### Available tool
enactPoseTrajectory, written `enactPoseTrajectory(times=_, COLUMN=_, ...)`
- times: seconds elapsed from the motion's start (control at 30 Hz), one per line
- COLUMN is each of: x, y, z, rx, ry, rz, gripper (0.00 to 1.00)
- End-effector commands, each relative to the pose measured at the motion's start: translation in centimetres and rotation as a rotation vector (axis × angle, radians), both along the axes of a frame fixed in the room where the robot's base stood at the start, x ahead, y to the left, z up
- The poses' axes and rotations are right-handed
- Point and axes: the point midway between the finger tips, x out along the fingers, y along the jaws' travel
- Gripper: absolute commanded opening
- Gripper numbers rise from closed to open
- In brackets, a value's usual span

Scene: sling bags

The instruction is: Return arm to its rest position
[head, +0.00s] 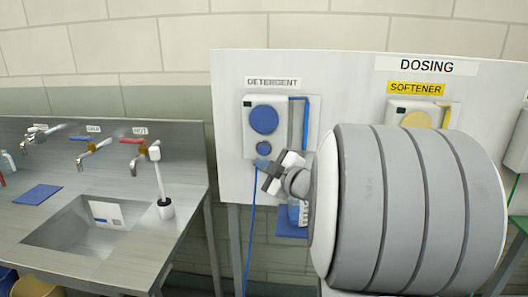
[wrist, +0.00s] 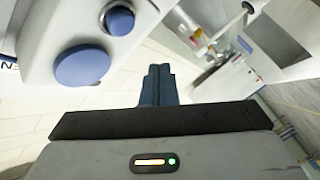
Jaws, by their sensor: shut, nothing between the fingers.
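In the head view my arm reaches toward the detergent unit (head: 265,120), a white box with a large blue round part and a smaller blue one below. My gripper (head: 262,165) is close to the lower blue round part; I cannot tell from the head view whether it touches. The wrist view shows my gripper (wrist: 157,70) with its two fingers together and nothing between them. The same detergent unit (wrist: 60,25) is at the upper left there, beside the fingers. My large grey arm link hides much of the softener side.
A metal sink (head: 75,225) with several taps stands at the left, with a white brush in a holder (head: 165,208) at its right edge. The softener unit (head: 415,108) is partly behind my arm. A blue tube (head: 250,240) hangs below the board (head: 232,100).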

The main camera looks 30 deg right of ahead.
Motion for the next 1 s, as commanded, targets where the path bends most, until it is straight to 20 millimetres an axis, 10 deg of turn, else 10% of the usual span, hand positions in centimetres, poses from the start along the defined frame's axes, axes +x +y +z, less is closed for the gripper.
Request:
enactPoseTrajectory(times=0.63, x=-0.8, y=0.7, z=-1.4, rx=0.111, ry=0.180, rz=-0.310, gripper=0.00)
enactPoseTrajectory(times=1.0, x=-11.0, y=6.8, z=-8.9, rx=0.410, ry=0.705, rz=-0.680, gripper=0.00)
